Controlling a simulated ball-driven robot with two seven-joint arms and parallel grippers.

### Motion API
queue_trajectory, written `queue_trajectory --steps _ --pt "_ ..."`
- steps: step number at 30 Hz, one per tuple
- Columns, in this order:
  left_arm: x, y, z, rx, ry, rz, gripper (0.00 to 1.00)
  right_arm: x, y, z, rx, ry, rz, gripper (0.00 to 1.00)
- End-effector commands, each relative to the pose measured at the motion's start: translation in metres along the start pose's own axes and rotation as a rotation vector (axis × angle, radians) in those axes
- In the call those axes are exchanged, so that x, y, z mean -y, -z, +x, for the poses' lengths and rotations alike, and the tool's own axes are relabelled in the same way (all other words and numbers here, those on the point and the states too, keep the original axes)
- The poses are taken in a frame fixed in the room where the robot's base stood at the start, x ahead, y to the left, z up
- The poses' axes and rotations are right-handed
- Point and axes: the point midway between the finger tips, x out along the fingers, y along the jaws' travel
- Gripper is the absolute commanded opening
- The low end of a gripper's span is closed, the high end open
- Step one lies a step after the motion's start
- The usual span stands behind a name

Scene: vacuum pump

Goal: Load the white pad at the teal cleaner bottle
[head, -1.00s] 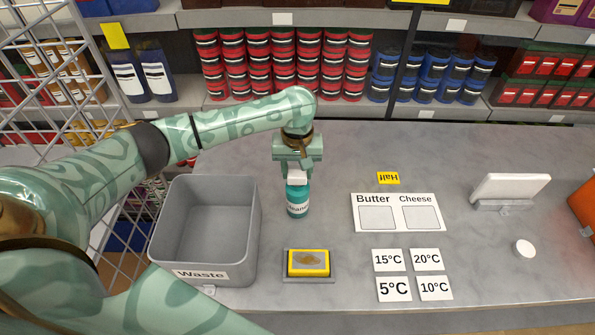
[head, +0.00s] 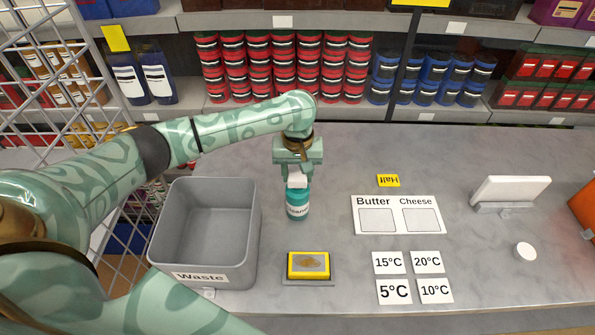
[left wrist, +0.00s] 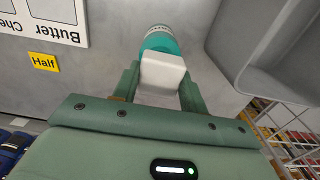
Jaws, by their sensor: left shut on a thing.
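The teal cleaner bottle (head: 298,204) stands upright on the grey counter, right of the waste bin. My left gripper (head: 297,175) is directly above it, pointing down and shut on the white pad (head: 297,181). The pad is at the bottle's top; in the left wrist view the pad (left wrist: 162,72) sits between the two fingers and overlaps the teal bottle (left wrist: 159,42). It looks to be touching the bottle top, but the pad hides the contact. My right gripper is not in view.
The grey waste bin (head: 253,225) stands close left of the bottle. A yellow-framed block (head: 308,276) lies in front of it. A butter and cheese board (head: 397,228), temperature cards (head: 394,292) and a yellow Half card (head: 388,181) lie to the right. Counter behind the bottle is free.

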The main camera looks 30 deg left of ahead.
Motion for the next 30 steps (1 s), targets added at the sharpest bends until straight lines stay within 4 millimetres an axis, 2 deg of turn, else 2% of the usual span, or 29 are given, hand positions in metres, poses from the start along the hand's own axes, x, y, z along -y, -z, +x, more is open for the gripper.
queue_trajectory --steps 30 --pt "0.0000 -0.0001 0.0075 0.000 0.000 -0.001 0.25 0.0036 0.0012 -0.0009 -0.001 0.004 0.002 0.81"
